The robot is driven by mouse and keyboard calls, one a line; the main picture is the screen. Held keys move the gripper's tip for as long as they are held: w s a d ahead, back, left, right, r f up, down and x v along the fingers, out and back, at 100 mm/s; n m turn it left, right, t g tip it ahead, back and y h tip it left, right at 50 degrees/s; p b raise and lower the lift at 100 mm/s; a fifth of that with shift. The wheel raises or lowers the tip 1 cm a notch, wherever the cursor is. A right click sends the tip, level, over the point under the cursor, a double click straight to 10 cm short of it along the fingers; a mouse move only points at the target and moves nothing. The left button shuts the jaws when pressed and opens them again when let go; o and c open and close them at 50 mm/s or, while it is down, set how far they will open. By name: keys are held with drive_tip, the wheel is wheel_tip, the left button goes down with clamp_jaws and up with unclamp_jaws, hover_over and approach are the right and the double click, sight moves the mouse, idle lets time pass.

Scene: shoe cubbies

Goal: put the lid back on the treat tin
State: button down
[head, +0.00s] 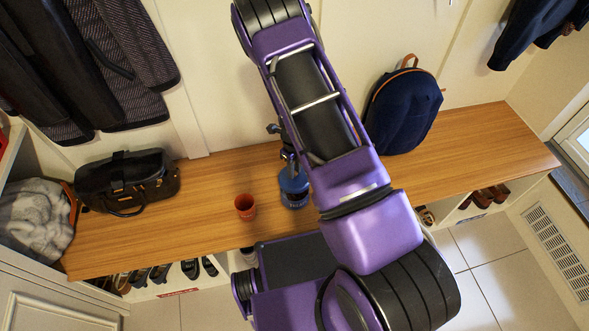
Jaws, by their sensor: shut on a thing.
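My gripper (289,163) points down over the bench, partly hidden by my purple arm. It is shut on the blue lid (291,181), which is right under the fingers. The treat tin (296,204) shows as a dark blue round body directly below the lid, on the wooden bench. The lid and tin overlap from this angle, and I cannot tell whether they touch or whether the lid is level. My arm covers the area just right of them.
A terracotta pot (245,206) stands on the bench (190,205) close left of the tin. A black bag (127,182) is farther left. A navy backpack (402,110) leans on the wall at the right. Shoes sit in cubbies below. Bench between bag and pot is clear.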

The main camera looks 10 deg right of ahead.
drive_tip(key=shift+f+b, duration=2.25)
drive_tip(key=shift+f, duration=0.85)
drive_tip(key=shift+f, duration=0.15)
drive_tip(key=shift+c, duration=0.8)
unclamp_jaws()
drive_tip(key=shift+r+p, duration=2.55)
drive_tip(key=shift+r, duration=1)
